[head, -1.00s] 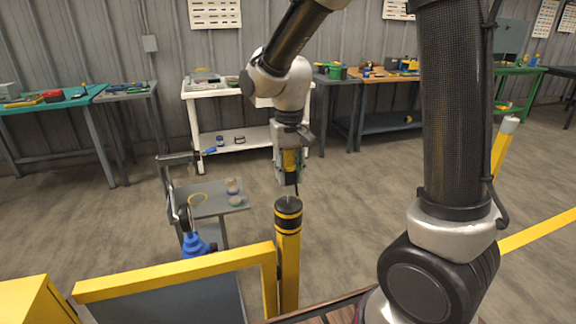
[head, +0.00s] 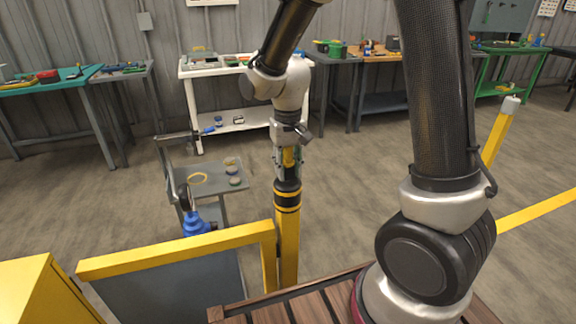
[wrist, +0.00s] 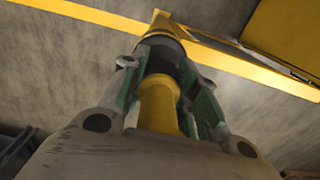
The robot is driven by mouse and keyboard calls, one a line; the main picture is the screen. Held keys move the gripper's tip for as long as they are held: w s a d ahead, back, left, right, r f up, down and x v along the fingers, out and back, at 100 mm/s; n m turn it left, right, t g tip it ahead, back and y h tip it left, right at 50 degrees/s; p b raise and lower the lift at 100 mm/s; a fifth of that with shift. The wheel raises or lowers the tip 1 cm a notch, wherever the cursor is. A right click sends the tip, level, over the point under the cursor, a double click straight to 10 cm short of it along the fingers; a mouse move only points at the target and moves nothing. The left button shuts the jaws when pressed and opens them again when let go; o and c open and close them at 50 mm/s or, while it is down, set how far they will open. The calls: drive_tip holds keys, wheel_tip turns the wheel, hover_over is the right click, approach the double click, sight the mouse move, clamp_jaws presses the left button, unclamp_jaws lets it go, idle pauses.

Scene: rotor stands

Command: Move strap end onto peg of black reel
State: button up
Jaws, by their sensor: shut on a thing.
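The black reel (head: 287,187) forms the dark, yellow-ringed top of a yellow post (head: 289,240) in the middle of the head view. My gripper (head: 287,174) points down directly over it, with its fingertips at or just above the reel's top. It is shut on a yellow piece (head: 288,157), which I take to be the strap end. In the wrist view the yellow piece (wrist: 158,100) sits between the green-lined fingers, with black (wrist: 163,62) just beyond it. The reel's peg is hidden now, so I cannot tell whether the piece is around it.
A yellow frame (head: 180,249) joins the post on the left. A second yellow post (head: 497,138) with a pale top stands at right, near a yellow band (head: 540,220). A grey cart (head: 207,180) stands behind left. Workbenches line the wall; open floor lies between.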

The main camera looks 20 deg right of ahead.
drive_tip(key=shift+f, duration=0.5)
idle(0.3)
drive_tip(key=o, duration=1.2)
wheel_tip(320, 180, up, 11)
drive_tip(key=shift+r, duration=0.5)
